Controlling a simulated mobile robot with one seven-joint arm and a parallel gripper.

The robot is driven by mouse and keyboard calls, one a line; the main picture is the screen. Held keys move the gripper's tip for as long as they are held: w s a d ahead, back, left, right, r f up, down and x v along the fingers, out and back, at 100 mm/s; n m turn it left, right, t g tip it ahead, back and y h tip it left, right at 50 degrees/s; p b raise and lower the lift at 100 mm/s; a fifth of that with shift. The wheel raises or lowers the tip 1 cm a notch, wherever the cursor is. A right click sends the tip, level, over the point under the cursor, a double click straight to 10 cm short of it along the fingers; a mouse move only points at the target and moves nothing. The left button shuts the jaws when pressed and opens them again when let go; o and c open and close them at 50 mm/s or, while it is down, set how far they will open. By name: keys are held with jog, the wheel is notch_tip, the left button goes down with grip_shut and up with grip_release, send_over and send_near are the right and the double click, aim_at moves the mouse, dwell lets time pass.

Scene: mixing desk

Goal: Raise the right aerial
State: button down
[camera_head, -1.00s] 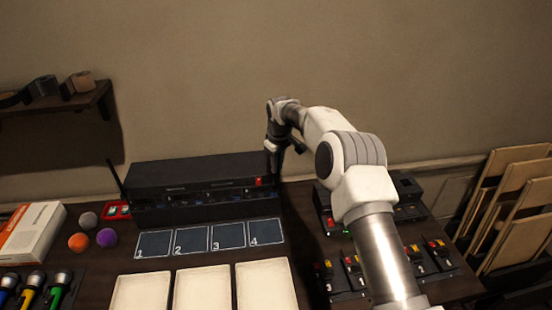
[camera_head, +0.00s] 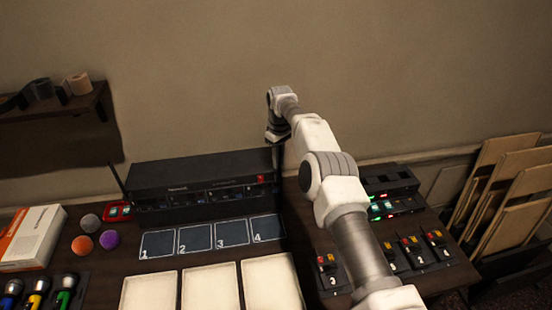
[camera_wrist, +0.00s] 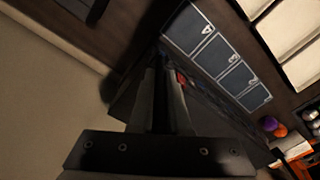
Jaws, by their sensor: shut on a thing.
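The black receiver rack (camera_head: 150,178) stands at the back of the desk against the wall. Its left aerial (camera_head: 117,181) sticks up at the left end and leans outward to the left. My gripper (camera_head: 278,138) is above the rack's right end, shut on the right aerial (camera_head: 280,160), which looks like a thin dark upright piece below the fingers. In the wrist view my gripper (camera_wrist: 158,72) points down at the rack's end with its fingers close together. They hide most of the aerial there, so its exact tilt is hard to tell.
Numbered dark pads (camera_head: 195,237) and cream trays (camera_head: 210,288) lie in front of the rack. Black units with lit displays (camera_head: 390,205) and small numbered devices (camera_head: 410,252) are to the right, partly behind my arm. The wall is close behind.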

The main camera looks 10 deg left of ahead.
dwell(0.6)
jog(key=c, duration=0.9)
grip_release()
notch_tip(320, 180, up, 7)
jog(key=shift+s+r+p, duration=0.1)
jog(key=shift+r+p, duration=0.1)
jog(key=shift+p, duration=0.25)
jog(key=shift+d, duration=0.1)
